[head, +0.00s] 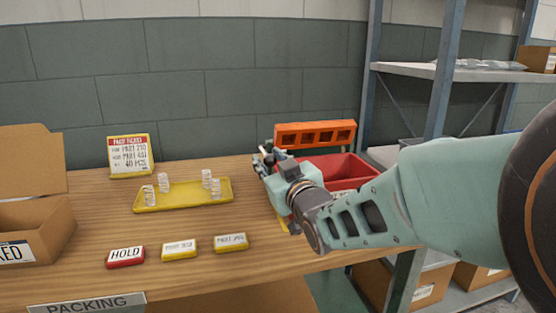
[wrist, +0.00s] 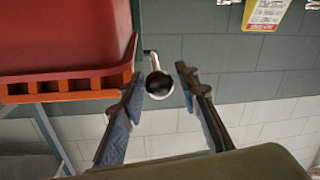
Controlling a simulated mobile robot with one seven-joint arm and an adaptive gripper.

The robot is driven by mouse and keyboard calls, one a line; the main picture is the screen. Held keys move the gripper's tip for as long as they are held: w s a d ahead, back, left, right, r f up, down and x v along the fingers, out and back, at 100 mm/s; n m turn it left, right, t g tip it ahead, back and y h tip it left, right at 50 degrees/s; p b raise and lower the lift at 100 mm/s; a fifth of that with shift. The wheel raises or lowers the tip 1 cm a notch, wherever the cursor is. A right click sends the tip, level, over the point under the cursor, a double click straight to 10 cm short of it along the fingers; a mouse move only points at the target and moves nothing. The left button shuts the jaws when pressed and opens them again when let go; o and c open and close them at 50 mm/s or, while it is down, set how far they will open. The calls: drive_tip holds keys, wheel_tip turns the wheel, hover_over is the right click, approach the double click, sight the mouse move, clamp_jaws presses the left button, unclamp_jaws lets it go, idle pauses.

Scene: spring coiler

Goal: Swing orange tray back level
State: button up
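The orange tray (head: 315,134) stands tipped up on edge at the back of a red bin (head: 345,168), its row of square pockets facing forward. In the wrist view the orange tray (wrist: 65,90) runs along the edge of the red bin (wrist: 60,35). A round black knob (wrist: 159,84) on a pale metal crank-like arm sits beside the tray's end. My gripper (head: 264,158) is at the left of the tray and bin. In the wrist view my gripper (wrist: 160,80) is open, its fingertips on either side of the knob, with small gaps showing. The tray's hinge is hidden.
A yellow tray (head: 183,203) with several clear pieces lies left on the wooden bench. A ticket stand (head: 129,156), red HOLD block (head: 126,257), two yellow label blocks and a cardboard box (head: 32,215) surround it. A metal shelf (head: 445,72) stands right.

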clamp_jaws()
drive_tip(key=shift+r+p, duration=0.15)
drive_tip(key=shift+p, duration=0.15)
